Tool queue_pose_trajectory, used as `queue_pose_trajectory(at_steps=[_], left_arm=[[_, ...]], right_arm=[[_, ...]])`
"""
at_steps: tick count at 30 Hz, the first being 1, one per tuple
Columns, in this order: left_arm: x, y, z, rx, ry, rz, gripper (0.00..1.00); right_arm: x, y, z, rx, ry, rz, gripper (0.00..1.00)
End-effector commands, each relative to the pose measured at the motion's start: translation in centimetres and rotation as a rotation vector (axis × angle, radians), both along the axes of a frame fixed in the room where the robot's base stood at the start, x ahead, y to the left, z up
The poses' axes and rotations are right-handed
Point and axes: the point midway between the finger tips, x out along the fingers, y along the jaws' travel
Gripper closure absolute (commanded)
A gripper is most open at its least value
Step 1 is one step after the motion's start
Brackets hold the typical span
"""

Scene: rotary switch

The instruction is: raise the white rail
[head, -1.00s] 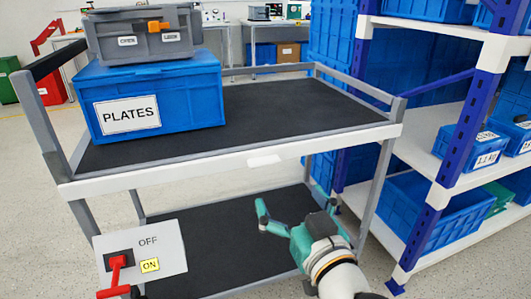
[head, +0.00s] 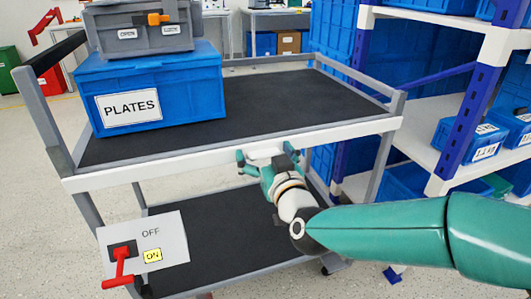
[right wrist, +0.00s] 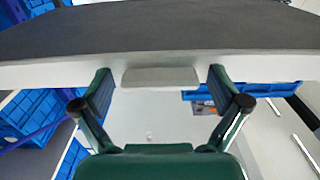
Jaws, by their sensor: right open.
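The white rail (head: 160,167) runs along the front edge of the cart's upper shelf. It also spans the right wrist view (right wrist: 60,73), with a pale tab (right wrist: 160,77) at its middle. My right gripper (head: 265,156) is open below and in front of the tab in the head view. In the right wrist view its two fingers (right wrist: 160,86) stand on either side of the tab, with gaps to it. Whether a finger touches the rail is unclear. My left gripper is not in view.
A blue PLATES box (head: 150,92) with a grey case (head: 140,32) stands on the shelf's left. A panel (head: 172,244) with a red lever (head: 121,268) and OFF/ON labels is at lower left. Blue-and-white shelving (head: 470,110) stands at right. The lower shelf (head: 215,235) is clear.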

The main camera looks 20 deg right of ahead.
Motion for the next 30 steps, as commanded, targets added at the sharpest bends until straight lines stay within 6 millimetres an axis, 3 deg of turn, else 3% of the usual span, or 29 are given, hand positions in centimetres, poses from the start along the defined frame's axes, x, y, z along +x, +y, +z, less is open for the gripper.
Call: queue_pose_trajectory(at_steps=[5, 20, 30], left_arm=[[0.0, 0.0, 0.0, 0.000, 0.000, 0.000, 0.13], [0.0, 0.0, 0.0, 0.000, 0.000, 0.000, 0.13], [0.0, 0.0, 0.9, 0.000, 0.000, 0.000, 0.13]], right_arm=[[0.0, 0.0, 0.0, 0.000, 0.000, 0.000, 0.05], [0.1, 0.0, 0.1, 0.000, -0.003, -0.001, 0.89], [0.1, 0.0, 1.2, -0.001, -0.004, 0.000, 0.90]])
